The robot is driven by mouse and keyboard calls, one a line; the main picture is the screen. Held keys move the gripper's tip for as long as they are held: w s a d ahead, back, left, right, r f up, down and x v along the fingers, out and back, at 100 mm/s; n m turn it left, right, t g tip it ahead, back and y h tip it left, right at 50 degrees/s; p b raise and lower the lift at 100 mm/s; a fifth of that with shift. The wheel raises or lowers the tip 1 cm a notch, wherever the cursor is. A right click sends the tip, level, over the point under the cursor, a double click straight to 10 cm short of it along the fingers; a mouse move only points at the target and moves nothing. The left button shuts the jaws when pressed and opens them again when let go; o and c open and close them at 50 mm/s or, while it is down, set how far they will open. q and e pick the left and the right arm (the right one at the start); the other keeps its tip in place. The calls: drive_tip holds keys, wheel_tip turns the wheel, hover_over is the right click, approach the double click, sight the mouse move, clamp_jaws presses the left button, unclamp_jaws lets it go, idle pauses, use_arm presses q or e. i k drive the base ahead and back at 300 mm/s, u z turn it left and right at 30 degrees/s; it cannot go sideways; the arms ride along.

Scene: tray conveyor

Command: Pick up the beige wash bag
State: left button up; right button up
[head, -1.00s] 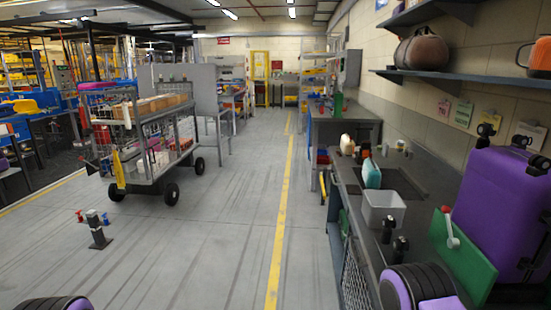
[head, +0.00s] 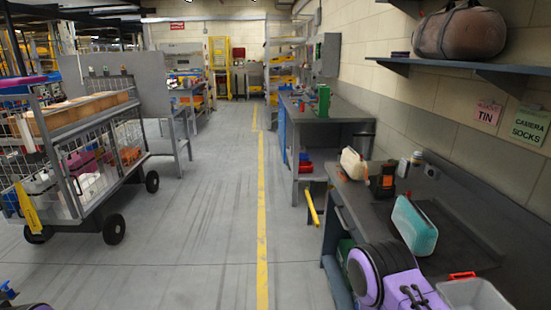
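The beige wash bag (head: 353,163) stands on the dark grey counter (head: 385,200) at the right, near its far end. A dark object with an orange part (head: 382,180) stands close to its right side and may cover part of it. A purple and black part of my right arm shows at the bottom right, in front of the counter and nearer to me than the bag. Neither of my grippers can be made out, and nothing touches the bag.
A teal bag (head: 414,227) and a grey bin (head: 474,294) stand nearer on the counter. A brown duffel bag (head: 460,33) lies on the shelf above. A loaded cart (head: 75,150) stands at the left. The floor (head: 205,225) between cart and counter is clear.

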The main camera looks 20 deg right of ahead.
sight(355, 167)
drive_tip(key=i, duration=3.4)
drive_tip(key=z, duration=2.75)
